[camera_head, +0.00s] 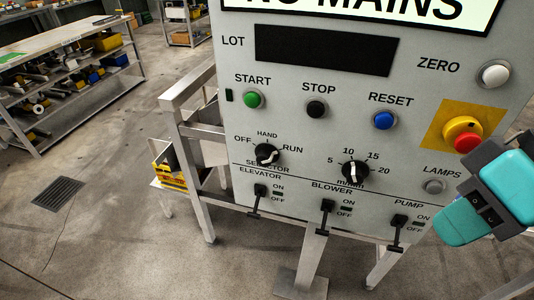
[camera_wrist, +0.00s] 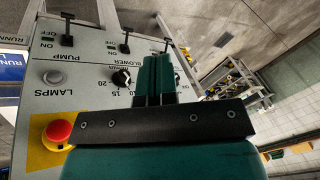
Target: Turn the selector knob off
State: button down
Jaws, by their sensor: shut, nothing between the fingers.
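The selector knob (camera_head: 266,155) is a black rotary knob with a white mark, on the grey control panel (camera_head: 290,180) in the head view. OFF is printed at its left, HAND above and RUN at its right. I cannot tell surely which label its mark points to. My gripper (camera_head: 440,232) is at the right edge of the panel, well to the right of the knob and apart from it. Its teal fingers (camera_wrist: 157,75) are shut and empty in the wrist view. The selector knob is not visible there; the fingers cover part of the panel.
A speed knob (camera_head: 355,171) is right of the selector. Green start (camera_head: 254,99), black stop (camera_head: 316,108) and blue reset (camera_head: 384,119) buttons sit above. A red emergency stop (camera_head: 466,136) is near my gripper. Black toggles (camera_head: 327,212) line the bottom.

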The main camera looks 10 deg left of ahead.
aim_at(266, 155)
jog(key=z, duration=2.4)
jog(key=k, duration=1.25)
jog(key=u, duration=2.05)
jog(key=k, duration=0.2)
jog(key=u, duration=0.2)
jog(key=i, duration=0.35)
